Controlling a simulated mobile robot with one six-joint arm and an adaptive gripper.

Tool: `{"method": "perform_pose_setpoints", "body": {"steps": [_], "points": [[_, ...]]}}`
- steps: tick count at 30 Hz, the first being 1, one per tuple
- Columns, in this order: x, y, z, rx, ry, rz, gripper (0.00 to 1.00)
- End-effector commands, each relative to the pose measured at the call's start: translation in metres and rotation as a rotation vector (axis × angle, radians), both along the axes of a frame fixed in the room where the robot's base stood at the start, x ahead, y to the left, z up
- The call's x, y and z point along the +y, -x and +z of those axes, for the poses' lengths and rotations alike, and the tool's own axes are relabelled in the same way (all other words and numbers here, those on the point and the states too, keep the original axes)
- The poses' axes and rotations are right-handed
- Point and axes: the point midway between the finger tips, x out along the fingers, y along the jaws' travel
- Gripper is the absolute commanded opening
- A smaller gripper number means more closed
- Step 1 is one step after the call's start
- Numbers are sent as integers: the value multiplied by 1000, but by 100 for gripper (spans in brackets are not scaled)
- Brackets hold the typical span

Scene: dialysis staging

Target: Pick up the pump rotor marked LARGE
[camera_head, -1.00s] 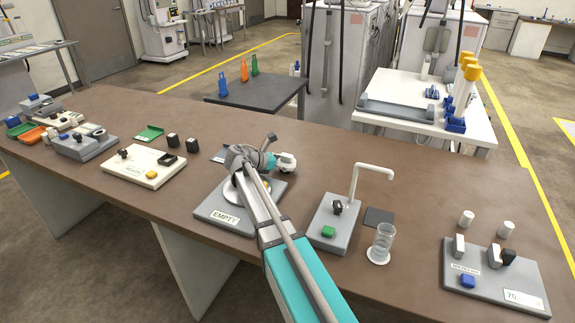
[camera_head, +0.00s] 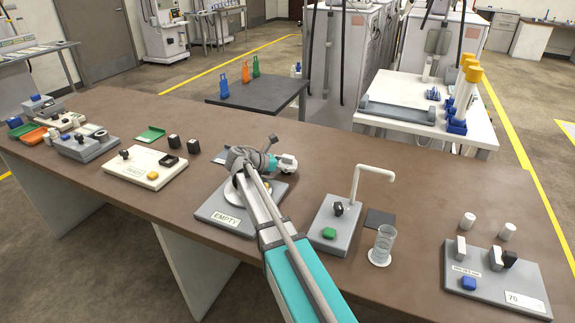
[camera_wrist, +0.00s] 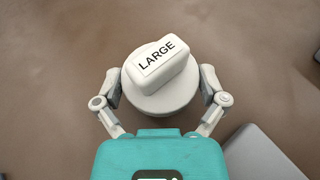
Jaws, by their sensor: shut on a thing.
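The pump rotor marked LARGE (camera_wrist: 158,90) is a white round piece with a raised block on top that bears the label. In the wrist view it sits between the two fingers of my gripper (camera_wrist: 160,88), which are shut on its sides. In the head view the white rotor (camera_head: 287,163) shows at the end of my arm, just behind the grey base labelled EMPTY (camera_head: 210,214). My arm covers part of that base. I cannot tell whether the rotor touches the table or is slightly above it.
To the right stand a grey unit with a bent white pipe (camera_head: 330,240), a clear beaker (camera_head: 383,243) and a grey board with white cylinders (camera_head: 488,290).

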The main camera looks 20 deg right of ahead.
Motion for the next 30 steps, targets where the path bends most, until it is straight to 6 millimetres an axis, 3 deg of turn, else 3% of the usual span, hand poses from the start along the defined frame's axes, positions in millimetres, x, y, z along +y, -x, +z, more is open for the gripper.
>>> {"method": "perform_pose_setpoints", "body": {"steps": [8, 16, 30], "points": [[0, 0, 12, 0, 1, 0, 39], [0, 0, 36, 0, 1, -1, 39], [-5, 49, 92, 0, 1, -1, 39]]}}
